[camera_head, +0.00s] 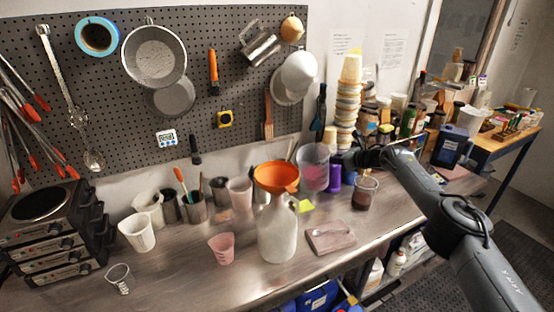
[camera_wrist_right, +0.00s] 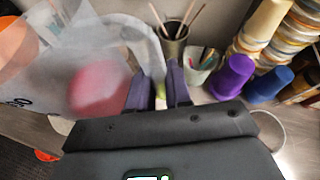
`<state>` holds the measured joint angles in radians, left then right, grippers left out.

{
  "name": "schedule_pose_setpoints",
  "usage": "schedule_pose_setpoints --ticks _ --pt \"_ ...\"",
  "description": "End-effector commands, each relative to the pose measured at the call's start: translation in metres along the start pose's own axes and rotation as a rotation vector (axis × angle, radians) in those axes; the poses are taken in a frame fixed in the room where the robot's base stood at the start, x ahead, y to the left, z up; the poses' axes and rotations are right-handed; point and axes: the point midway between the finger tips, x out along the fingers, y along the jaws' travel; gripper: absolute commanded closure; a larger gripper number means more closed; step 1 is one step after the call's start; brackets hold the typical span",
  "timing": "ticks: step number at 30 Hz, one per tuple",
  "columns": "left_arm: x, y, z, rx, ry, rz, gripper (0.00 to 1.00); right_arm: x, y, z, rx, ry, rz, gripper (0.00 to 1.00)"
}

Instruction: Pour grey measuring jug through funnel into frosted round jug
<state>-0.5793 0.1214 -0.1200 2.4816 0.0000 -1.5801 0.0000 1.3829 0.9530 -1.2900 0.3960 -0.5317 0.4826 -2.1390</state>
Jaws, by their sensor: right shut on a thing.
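The grey measuring jug (camera_head: 313,168) is translucent with a pinkish tint and is held just right of the funnel in the head view. It looks close to upright. My right gripper (camera_head: 346,160) is shut on its handle; in the right wrist view the fingers (camera_wrist_right: 160,90) close on the handle and the jug's clear wall (camera_wrist_right: 50,85) shows a pink content. The orange funnel (camera_head: 277,175) sits in the mouth of the frosted round jug (camera_head: 277,235), a whitish vessel standing on the bench. The funnel's orange edge also shows at the left of the wrist view (camera_wrist_right: 12,38). My left gripper is out of view.
A beaker of dark liquid (camera_head: 364,192) and a purple bottle (camera_head: 334,178) stand near my right gripper. A pinkish slab (camera_head: 331,237) lies right of the frosted jug, a pink cup (camera_head: 222,248) left of it. Stacked tubs (camera_head: 348,105) rise behind.

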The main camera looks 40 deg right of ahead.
Motion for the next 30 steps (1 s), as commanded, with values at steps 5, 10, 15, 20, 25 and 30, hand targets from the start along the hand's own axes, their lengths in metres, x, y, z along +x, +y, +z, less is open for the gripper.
schedule_pose_setpoints --ticks 5,10,15,20,25,30 --pt "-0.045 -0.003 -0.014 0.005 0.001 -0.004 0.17 -0.011 0.006 0.032 -0.089 0.024 -0.027 1.0" --pt "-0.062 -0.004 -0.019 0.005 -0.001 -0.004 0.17 -0.016 0.011 0.053 -0.167 0.045 -0.058 1.0" --pt "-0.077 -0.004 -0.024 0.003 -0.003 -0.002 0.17 -0.023 0.017 0.076 -0.243 0.065 -0.091 1.0" --pt "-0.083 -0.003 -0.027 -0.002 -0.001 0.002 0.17 -0.027 0.024 0.091 -0.314 0.085 -0.12 1.0" --pt "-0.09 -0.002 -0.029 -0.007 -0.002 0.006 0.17 -0.032 0.032 0.109 -0.39 0.103 -0.154 1.0" --pt "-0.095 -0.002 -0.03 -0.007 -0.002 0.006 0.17 -0.037 0.037 0.123 -0.466 0.124 -0.188 1.0"
